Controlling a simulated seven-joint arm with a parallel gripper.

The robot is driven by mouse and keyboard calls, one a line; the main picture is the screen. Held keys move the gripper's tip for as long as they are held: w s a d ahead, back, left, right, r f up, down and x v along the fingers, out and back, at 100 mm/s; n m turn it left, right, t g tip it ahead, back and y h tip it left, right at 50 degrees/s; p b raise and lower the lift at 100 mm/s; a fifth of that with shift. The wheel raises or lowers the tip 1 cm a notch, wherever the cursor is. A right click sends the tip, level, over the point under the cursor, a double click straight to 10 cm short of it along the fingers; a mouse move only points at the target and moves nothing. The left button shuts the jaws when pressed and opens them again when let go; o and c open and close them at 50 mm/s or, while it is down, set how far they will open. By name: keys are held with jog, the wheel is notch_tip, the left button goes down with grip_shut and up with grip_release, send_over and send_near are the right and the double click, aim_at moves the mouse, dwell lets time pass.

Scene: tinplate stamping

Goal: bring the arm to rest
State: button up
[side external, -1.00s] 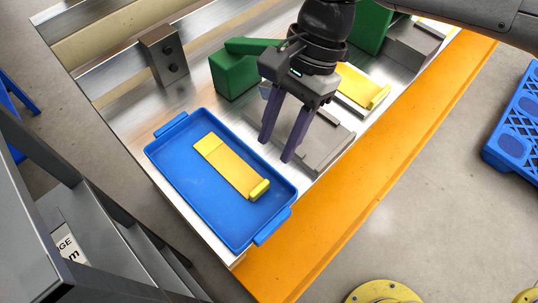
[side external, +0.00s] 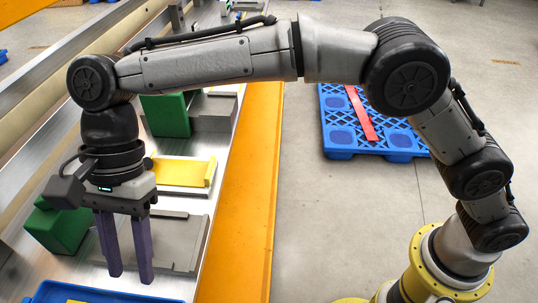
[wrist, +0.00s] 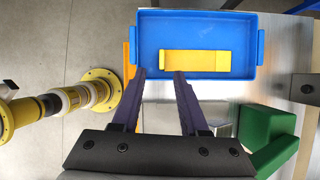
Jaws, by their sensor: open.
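My gripper (side external: 128,280) is open, with two purple fingers pointing down and nothing between them. In the side view it hangs in front of the empty grey stepped fixture (side external: 185,245), beyond the blue tray (side external: 45,289). The tray is cut off by the bottom edge there. In the wrist view the fingers (wrist: 160,74) point towards the tray (wrist: 140,45), which shows whole. A flat yellow part (wrist: 195,62) with a raised end lies inside the tray, apart from the fingers.
Another yellow part (side external: 185,173) lies on a fixture farther back. Green blocks stand left of the gripper (side external: 62,228) and behind it (side external: 165,113). An orange edge (side external: 245,200) borders the bench. A blue pallet (side external: 345,135) with a red bar lies on the floor.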

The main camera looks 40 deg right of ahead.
jog(key=d+r+n+t, duration=0.1)
jog(key=d+r+t, duration=0.15)
jog(key=d, duration=0.75)
jog(key=d+r+n+t, duration=0.1)
jog(key=d+r, duration=0.2)
jog(key=d, duration=0.6)
jog(key=d+r+n+t, duration=0.2)
jog(key=d+r, duration=0.1)
jog(key=d, duration=0.7)
jog(key=s+d+f+n+t+h, duration=0.2)
jog(key=s+d, duration=0.4)
jog(key=d, duration=0.3)
jog(key=s+d+f+n+t+h, duration=0.1)
jog(key=s+d+f+n, duration=0.3)
jog(key=s+d, duration=0.3)
jog(key=d, duration=0.3)
jog(key=shift+f+t+h, duration=0.35)
jog(key=shift+h, duration=0.05)
